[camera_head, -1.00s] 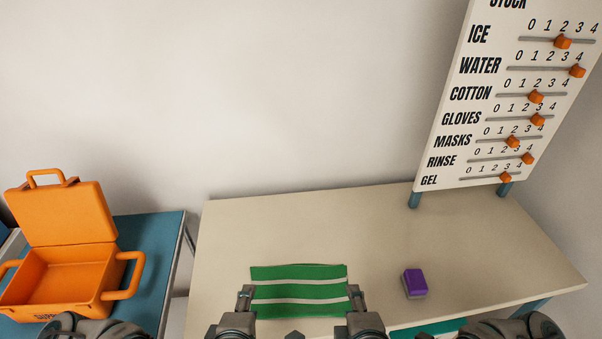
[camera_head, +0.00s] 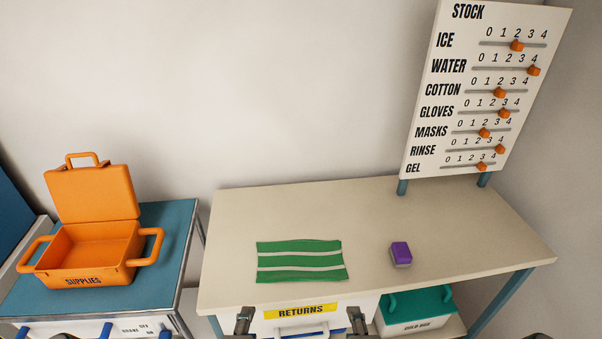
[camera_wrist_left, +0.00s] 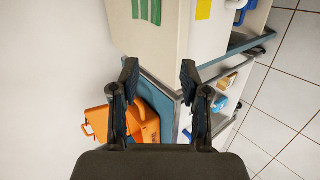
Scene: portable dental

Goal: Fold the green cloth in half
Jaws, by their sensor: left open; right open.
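The green cloth (camera_head: 299,261) with pale stripes lies on the beige table near its front edge. It looks flat, with slightly wavy edges. A part of the cloth (camera_wrist_left: 147,10) also shows at the top of the left wrist view. My left gripper (camera_head: 243,320) is at the bottom of the head view, below and left of the cloth, apart from it. In the left wrist view the fingers of my left gripper (camera_wrist_left: 158,80) are spread and empty. My right gripper (camera_head: 357,320) is below and right of the cloth, also apart from it and open.
A purple block (camera_head: 400,254) lies right of the cloth on the table (camera_head: 460,235). An orange supplies case (camera_head: 90,195) stands open on a blue-topped cart at left. A white returns bin (camera_head: 270,325) and a teal box (camera_head: 418,305) are under the table. A stock board (camera_head: 480,90) stands behind.

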